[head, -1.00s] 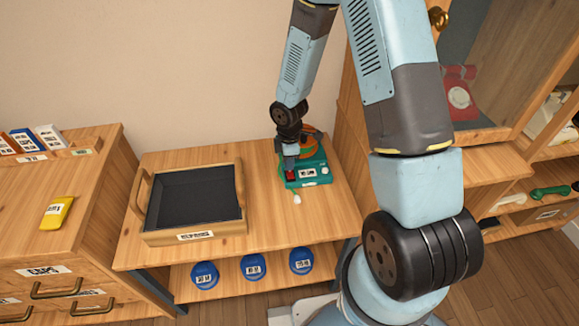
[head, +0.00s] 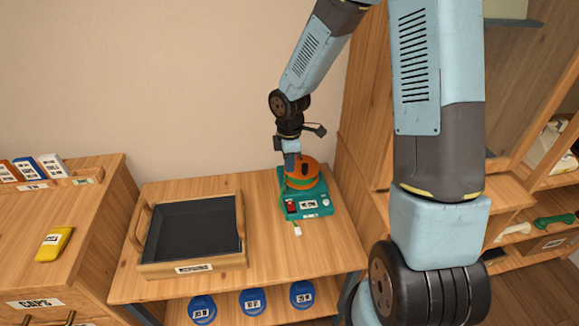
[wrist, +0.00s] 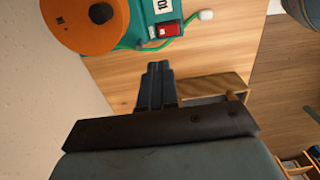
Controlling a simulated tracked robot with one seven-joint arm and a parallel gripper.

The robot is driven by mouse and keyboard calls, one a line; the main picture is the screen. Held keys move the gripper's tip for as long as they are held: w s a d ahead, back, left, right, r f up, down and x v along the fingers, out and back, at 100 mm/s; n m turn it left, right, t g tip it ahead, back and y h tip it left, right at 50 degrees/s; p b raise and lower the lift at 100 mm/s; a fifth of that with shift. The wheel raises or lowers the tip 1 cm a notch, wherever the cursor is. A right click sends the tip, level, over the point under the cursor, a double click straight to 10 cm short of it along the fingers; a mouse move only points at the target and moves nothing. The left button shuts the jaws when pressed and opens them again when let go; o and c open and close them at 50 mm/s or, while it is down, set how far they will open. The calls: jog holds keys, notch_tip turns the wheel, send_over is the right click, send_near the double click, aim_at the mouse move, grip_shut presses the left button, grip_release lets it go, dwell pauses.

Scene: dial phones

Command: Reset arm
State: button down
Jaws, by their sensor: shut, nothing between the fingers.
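My gripper (wrist: 157,75) is shut and empty in the wrist view, its two dark fingers together. In the head view my gripper (head: 289,178) hangs above the left edge of a teal device with an orange round top (head: 306,172). The device stands on the right part of the low wooden table. The orange top (wrist: 85,22) and a red switch (wrist: 168,30) also show in the wrist view, beyond the fingertips and apart from them. In the head view my wrist hides part of the device's left side.
A dark-lined wooden tray (head: 240,222) stands on the table (head: 268,250) left of the device. Several blue round lids (head: 252,301) lie on the shelf below. A yellow object (head: 54,243) lies on the left cabinet. A tall wooden shelf unit (head: 363,120) stands at the right.

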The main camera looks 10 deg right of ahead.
dwell(0.3)
jog(key=s+d+r+m+t+h, duration=0.1)
jog(key=s+d+r+m, duration=0.25)
jog(key=r, duration=0.55)
jog(key=s+d+r+m+t, duration=0.1)
jog(key=s+d+r+m, duration=0.3)
jog(key=r, duration=0.6)
jog(key=s+d+r+m+t+y, duration=0.1)
jog(key=s+d+r+m+t, duration=0.2)
jog(key=s+r+m, duration=0.7)
jog(key=s+d+r, duration=0.2)
jog(key=s, duration=0.3)
jog(key=shift+s+d+r+m+t, duration=0.2)
jog(key=shift+s+r+m+t, duration=0.05)
jog(key=shift+r+m+t, duration=0.1)
